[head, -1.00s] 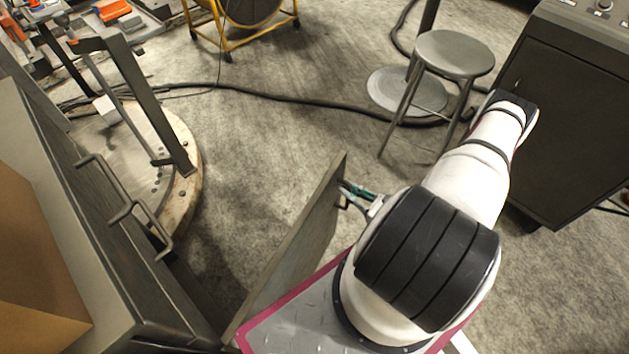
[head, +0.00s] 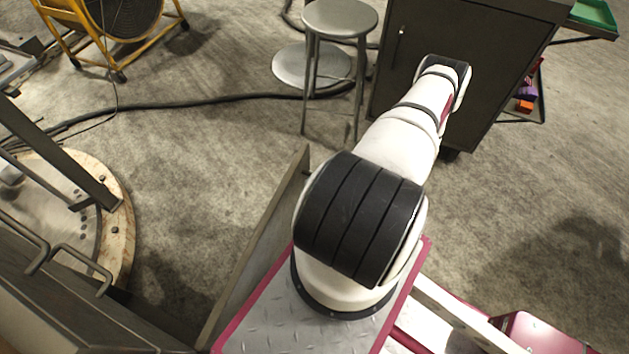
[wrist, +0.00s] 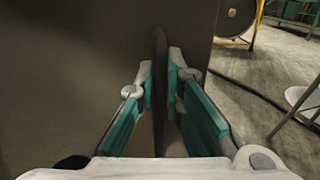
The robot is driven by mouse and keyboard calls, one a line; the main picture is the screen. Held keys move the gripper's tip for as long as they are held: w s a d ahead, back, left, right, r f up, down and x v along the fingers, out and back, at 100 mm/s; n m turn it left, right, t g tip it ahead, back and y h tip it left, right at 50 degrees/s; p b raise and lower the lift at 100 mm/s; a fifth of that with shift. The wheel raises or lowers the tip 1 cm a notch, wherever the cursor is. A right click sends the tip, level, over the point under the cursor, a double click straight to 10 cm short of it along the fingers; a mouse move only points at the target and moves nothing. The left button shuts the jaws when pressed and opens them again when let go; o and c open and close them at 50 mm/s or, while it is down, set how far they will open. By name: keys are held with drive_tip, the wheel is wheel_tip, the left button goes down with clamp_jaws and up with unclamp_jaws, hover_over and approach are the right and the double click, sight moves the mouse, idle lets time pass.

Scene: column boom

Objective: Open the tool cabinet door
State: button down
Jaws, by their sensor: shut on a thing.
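The tool cabinet (head: 50,312) is at the lower left of the head view, with bar handles on its front. Its grey door (head: 262,238) stands swung out from it, seen nearly edge-on, with a clear gap of floor between door and cabinet front. In the wrist view the door face (wrist: 80,70) fills the left and middle. My gripper (wrist: 160,80) is shut on the dark upright door handle (wrist: 160,50), with a green-padded finger on each side. In the head view my own arm hides the gripper and handle.
A metal stool (head: 340,20) and a dark cabinet (head: 460,70) stand beyond my arm. A yellow-framed fan (head: 110,25) is at the upper left. A round wooden base (head: 120,215) lies left of the door. A black cable (head: 200,103) crosses the floor. Bare floor lies right.

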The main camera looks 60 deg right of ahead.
drive_tip(key=c, duration=1.7)
unclamp_jaws()
drive_tip(key=shift+f, duration=0.1)
drive_tip(key=s+d, duration=0.1)
drive_tip(key=s, duration=1.1)
drive_tip(key=shift+d, duration=0.4)
drive_tip(key=shift+w, duration=0.1)
